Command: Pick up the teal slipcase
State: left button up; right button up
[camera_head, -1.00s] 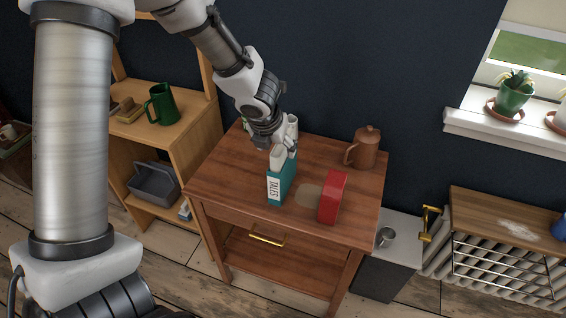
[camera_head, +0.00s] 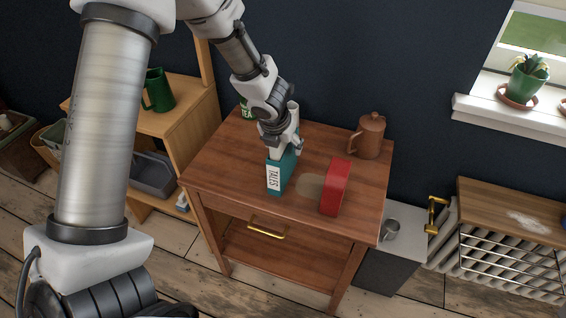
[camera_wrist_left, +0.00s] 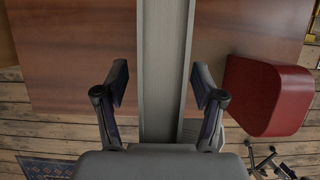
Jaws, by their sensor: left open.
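The teal slipcase (camera_head: 281,174) stands upright on the wooden side table (camera_head: 225,166), with a white label reading "TALES" on its front. My left gripper (camera_head: 284,150) is at the top of the slipcase, reaching down from above. In the left wrist view the open fingers (camera_wrist_left: 162,90) stand on either side of a long pale grey strip (camera_wrist_left: 163,60), which appears to be the slipcase's top seen from above. Gaps show between each finger and the strip. My right gripper is not in view.
A red box (camera_head: 335,187) stands close to the right of the slipcase and also shows in the left wrist view (camera_wrist_left: 268,95). A brown lidded pot (camera_head: 370,135) is at the back right. A white item (camera_head: 293,113) and a green item (camera_head: 247,110) stand behind my gripper.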

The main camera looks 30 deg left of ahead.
pick_arm(q)
grip_shut()
jog(key=shift+r, duration=0.15)
